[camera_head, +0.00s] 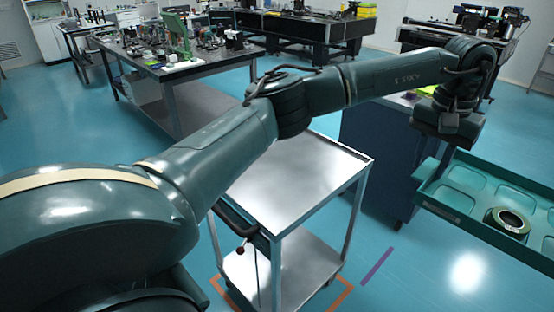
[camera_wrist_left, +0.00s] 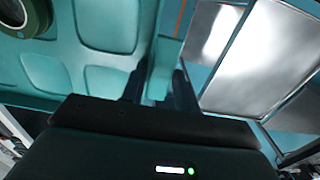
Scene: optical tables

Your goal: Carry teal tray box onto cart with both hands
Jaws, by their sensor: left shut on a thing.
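The teal tray box (camera_head: 448,205) is at the right of the head view, cut off by the frame edge. It has shallow compartments, and a dark ring-shaped part (camera_head: 510,221) lies in one. My left gripper (camera_head: 441,147) is at the tray's left end. In the left wrist view its fingers (camera_wrist_left: 160,88) are shut on the teal tray's end piece (camera_wrist_left: 161,78), with the tray floor (camera_wrist_left: 105,62) beside them. The silver cart (camera_head: 298,182) stands to the left of the tray, apart from it, its top bare. It also shows in the left wrist view (camera_wrist_left: 275,60). My right gripper is not visible.
A dark blue cabinet (camera_head: 375,150) stands behind the cart, under my left arm. Orange floor marks (camera_head: 345,296) lie around the cart's base, and a purple strip (camera_head: 377,266) lies between cart and tray. A table with optics (camera_head: 190,68) is behind on the left.

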